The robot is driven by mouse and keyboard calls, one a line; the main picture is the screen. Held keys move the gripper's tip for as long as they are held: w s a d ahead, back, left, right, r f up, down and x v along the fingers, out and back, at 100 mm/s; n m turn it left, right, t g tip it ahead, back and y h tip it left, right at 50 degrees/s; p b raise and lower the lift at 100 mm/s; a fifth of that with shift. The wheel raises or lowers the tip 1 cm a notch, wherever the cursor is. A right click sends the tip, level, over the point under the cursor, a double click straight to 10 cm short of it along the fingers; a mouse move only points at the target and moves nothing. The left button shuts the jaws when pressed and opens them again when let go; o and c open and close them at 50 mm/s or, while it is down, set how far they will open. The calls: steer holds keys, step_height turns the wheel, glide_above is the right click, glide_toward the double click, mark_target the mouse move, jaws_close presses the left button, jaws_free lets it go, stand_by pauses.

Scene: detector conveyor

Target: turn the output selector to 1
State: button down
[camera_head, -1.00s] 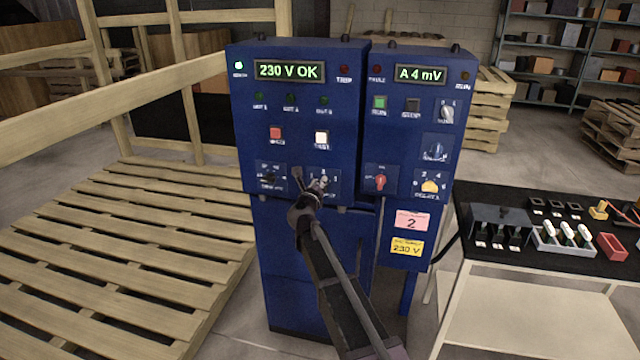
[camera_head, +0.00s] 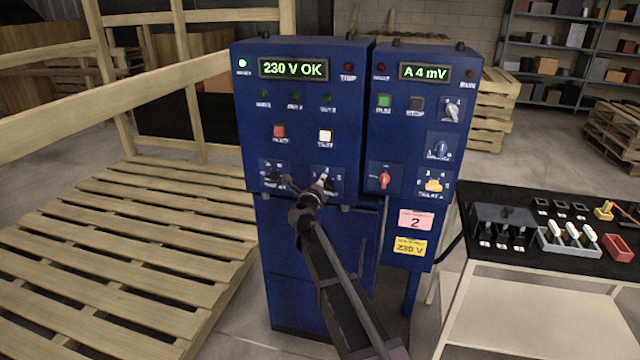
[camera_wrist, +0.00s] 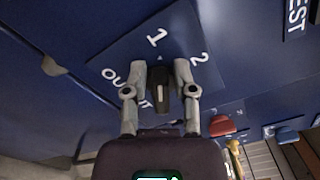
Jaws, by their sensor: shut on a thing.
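The output selector is a dark knob (camera_wrist: 161,88) on a square blue plate (camera_wrist: 125,62) of the cabinet, with the labels "1", "2" and a partly hidden "OUTPUT". In the wrist view its far end points up the picture, roughly toward the "1"; its exact setting is hard to read. My gripper (camera_wrist: 160,80) is shut on the knob, one grey finger on each side. In the head view my gripper (camera_head: 313,188) is at the lower right of the left cabinet (camera_head: 310,225), covering much of the selector plate (camera_head: 328,173).
Another selector (camera_head: 272,177) sits just left of my gripper. A red switch (camera_head: 384,180) and a yellow knob (camera_head: 433,185) are on the right cabinet. The display (camera_head: 293,68) reads "230 V OK". A black-topped bench (camera_head: 480,190) stands at right, a wooden pallet (camera_head: 120,230) at left.

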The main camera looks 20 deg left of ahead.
steer(key=c, duration=0.6)
jaws_free()
steer(key=shift+s, duration=0.1)
steer(key=s, duration=1.2)
steer(key=shift+w, duration=0.1)
